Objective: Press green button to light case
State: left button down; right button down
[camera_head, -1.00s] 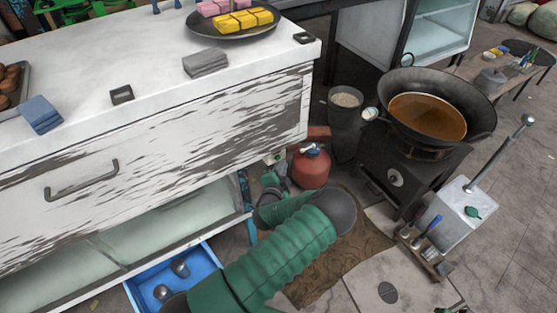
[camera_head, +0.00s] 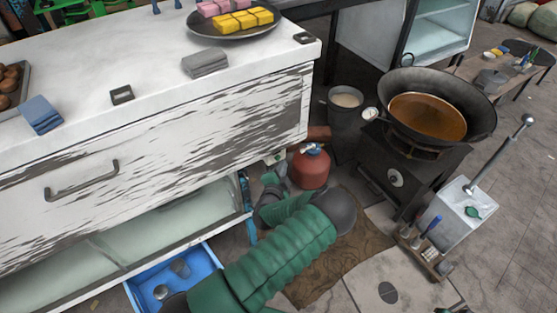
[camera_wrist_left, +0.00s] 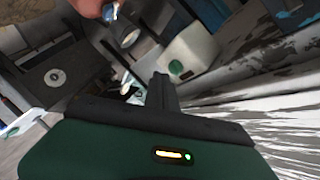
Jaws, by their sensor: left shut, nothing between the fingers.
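The green button (camera_wrist_left: 177,68) sits on a small white box (camera_wrist_left: 190,52) in the left wrist view. In the head view the small white box (camera_head: 275,157) shows at the right end of the counter, low down. My left gripper (camera_wrist_left: 161,80) is shut and empty, with its dark fingertips just below the button in the wrist picture; I cannot tell whether they touch. In the head view my left gripper (camera_head: 270,180) is below the box, small and partly hidden by my green-sleeved arm. The glass case (camera_head: 150,232) is under the counter; I cannot tell whether it is lit. My right gripper is out of view.
A red canister (camera_head: 310,168) stands close to the right of my left gripper. A grey bucket (camera_head: 345,120) and a stove with a wok (camera_head: 470,120) are behind it. A blue bin (camera_head: 203,262) is on the floor by my arm. The weathered white counter (camera_head: 180,110) is above.

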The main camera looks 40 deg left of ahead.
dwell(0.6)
pick_arm(q)
jog(key=shift+w+a+r, duration=0.1)
jog(key=shift+w+a, duration=0.05)
jog(key=shift+a, duration=0.25)
jog(key=shift+w+a, duration=0.1)
jog(key=shift+a, duration=0.1)
dwell(0.4)
jog(key=shift+s+d, duration=0.3)
jog(key=shift+d, duration=0.3)
jog(key=s+d+p, duration=0.1)
jog(key=s+d, duration=0.1)
jog(key=d, duration=0.3)
jog(key=shift+s+d, duration=0.15)
jog(key=shift+d, duration=0.15)
